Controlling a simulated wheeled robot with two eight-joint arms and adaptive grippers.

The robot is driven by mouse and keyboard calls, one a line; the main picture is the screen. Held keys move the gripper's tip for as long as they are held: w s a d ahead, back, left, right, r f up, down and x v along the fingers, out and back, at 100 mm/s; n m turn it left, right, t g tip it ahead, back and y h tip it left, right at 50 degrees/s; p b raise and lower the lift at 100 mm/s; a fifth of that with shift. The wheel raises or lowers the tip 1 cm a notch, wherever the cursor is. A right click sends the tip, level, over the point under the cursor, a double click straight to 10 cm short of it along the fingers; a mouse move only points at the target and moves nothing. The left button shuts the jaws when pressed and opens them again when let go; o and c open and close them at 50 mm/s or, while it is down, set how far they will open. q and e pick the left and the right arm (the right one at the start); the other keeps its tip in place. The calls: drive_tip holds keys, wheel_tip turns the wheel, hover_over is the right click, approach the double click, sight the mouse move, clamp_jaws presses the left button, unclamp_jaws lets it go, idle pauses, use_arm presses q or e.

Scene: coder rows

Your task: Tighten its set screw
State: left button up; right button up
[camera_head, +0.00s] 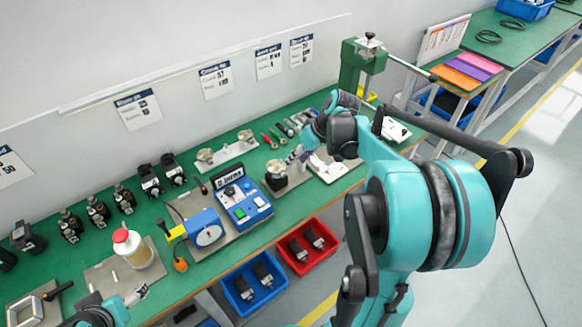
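My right arm reaches across the green bench, and its gripper (296,155) is low beside a small metal-topped coder (277,167) on a black block (276,182). The gripper is small and partly covered by its own wrist, so I cannot tell whether it is open, touches the coder or holds a tool. The set screw is too small to make out. My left gripper (139,293) is at the bottom left over the bench's front edge, below a white bottle with a red cap (132,247). Nothing shows clearly in its fingers.
A blue tester box (242,203) and a blue gauge with a yellow part (203,231) stand left of the coder. Several screwdrivers (276,137) lie behind. Blue (255,287) and red (308,246) bins hang below the front edge. A green press (359,64) stands at the far end.

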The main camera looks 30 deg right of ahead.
drive_tip(key=shift+v, duration=1.55)
drive_tip(key=s+a+f+t+h, duration=0.1)
drive_tip(key=s+a, duration=0.5)
drive_tip(key=a, duration=0.3)
drive_tip(key=s+a+t+h, duration=0.1)
drive_tip(key=s+a+t, duration=0.1)
drive_tip(key=s+a, duration=0.5)
drive_tip(key=a, duration=0.3)
drive_tip(key=shift+s+f+h, duration=0.2)
drive_tip(key=shift+f+h, duration=0.1)
drive_tip(key=shift+f, duration=0.1)
